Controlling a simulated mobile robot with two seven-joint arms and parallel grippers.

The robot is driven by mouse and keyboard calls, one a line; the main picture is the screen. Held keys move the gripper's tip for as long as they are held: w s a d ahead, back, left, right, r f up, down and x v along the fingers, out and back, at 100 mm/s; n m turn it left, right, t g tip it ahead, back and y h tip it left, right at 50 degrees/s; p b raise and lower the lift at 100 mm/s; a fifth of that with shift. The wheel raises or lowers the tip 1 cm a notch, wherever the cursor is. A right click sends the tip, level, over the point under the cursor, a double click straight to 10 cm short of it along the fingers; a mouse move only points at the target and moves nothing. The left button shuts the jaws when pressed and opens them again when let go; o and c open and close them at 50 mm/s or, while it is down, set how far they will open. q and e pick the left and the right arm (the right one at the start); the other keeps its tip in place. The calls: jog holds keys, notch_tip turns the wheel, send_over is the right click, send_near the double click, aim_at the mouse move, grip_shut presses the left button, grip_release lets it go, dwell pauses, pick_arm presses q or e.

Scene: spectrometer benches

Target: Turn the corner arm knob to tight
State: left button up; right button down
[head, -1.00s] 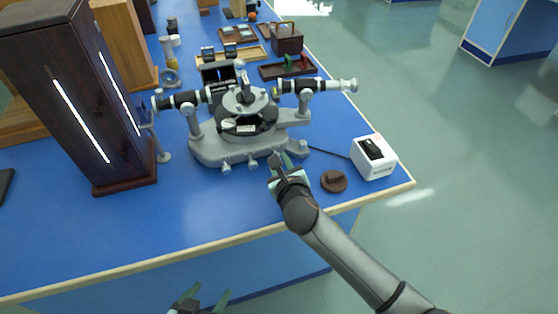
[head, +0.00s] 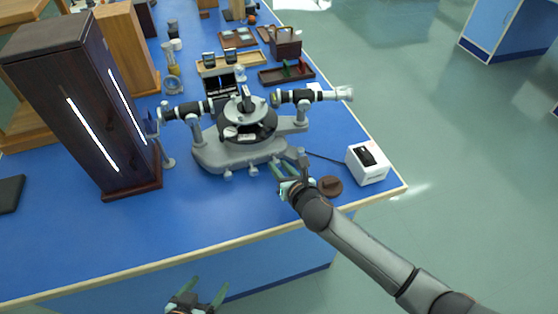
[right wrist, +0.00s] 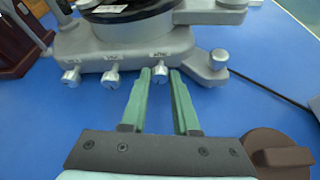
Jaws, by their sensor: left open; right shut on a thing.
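The grey spectrometer (head: 215,152) stands on the blue bench. In the right wrist view, its base (right wrist: 130,55) carries small silver knobs along the front edge, with tiny labels too small to read. My right gripper (right wrist: 160,80) has its two green fingers on either side of the right-hand front knob (right wrist: 160,72) and is shut on it. A larger round knob (right wrist: 219,60) sits at the base's right corner, apart from the fingers. In the head view, my right gripper (head: 288,168) is at the base's front right. My left gripper (head: 195,296) is open and empty, before the bench's front edge.
A brown disc (head: 329,187) lies right of my right gripper. A white box (head: 367,165) with a cable stands near the bench's right edge. A tall dark cabinet (head: 80,110) stands at left. The front of the bench (head: 220,215) is clear.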

jog(key=shift+d+m+y, duration=0.2)
jog(key=shift+m+y, duration=0.1)
jog(key=shift+m, duration=0.4)
jog(key=shift+f+m+y, duration=0.2)
jog(key=shift+m+y, duration=0.5)
jog(key=shift+m, duration=0.2)
jog(key=m, duration=0.1)
jog(key=m+y+b, duration=0.1)
jog(key=shift+d+f+m+y, duration=0.15)
jog(key=shift+f+m+y, duration=0.1)
jog(key=shift+m+y, duration=0.05)
jog(key=shift+w+m+y+b, duration=0.1)
jog(key=shift+m+y+b, duration=0.5)
jog(key=shift+m+b, duration=0.5)
jog(key=shift+r, duration=0.1)
jog(key=c, duration=0.7)
grip_release()
jog(key=shift+o, duration=0.2)
